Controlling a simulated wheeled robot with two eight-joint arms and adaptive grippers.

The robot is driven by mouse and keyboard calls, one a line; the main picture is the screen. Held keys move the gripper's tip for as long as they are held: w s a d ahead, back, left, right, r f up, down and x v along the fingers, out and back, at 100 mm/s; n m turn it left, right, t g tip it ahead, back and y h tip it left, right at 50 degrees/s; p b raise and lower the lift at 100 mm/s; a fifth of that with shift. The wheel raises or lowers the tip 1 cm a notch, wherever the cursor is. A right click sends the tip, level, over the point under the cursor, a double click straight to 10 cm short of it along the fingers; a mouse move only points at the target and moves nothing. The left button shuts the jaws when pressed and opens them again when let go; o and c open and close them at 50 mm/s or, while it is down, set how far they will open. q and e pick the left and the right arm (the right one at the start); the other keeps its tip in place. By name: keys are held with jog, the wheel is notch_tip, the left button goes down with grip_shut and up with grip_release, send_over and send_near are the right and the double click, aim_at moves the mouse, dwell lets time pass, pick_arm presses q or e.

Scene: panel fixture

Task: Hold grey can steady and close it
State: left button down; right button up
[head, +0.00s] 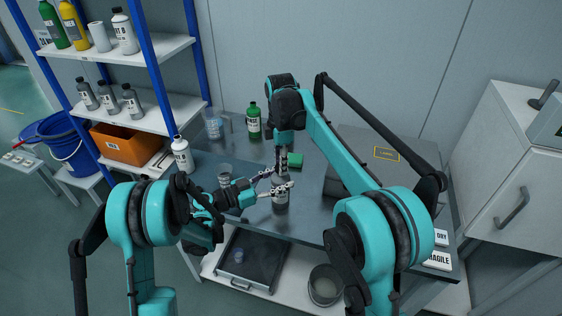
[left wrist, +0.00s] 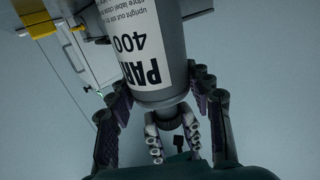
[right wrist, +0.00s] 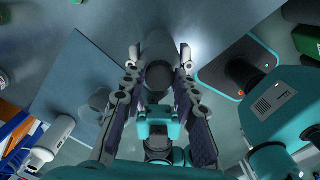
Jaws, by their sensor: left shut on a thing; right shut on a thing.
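The grey can (head: 280,196) with a white label stands upright over the dark worktop. It fills the upper middle of the left wrist view (left wrist: 158,60), its label upside down there. My left gripper (head: 275,187) is shut on the can's body, one finger on each side. My right gripper (head: 281,168) points down from above and is shut on the dark cap (left wrist: 171,116) at the can's top. In the right wrist view, the can (right wrist: 159,48) lies between the right fingers. The fingers partly hide the cap, so I cannot tell how tightly it is seated.
A green sponge (head: 295,160), green bottle (head: 253,121), clear beaker (head: 212,126) and small cup (head: 224,171) are around the can. A white bottle (head: 182,156) stands at left. A large grey case (head: 362,150) limits room at right. A shelf rack (head: 140,47) rises at left.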

jog(key=shift+f, duration=0.3)
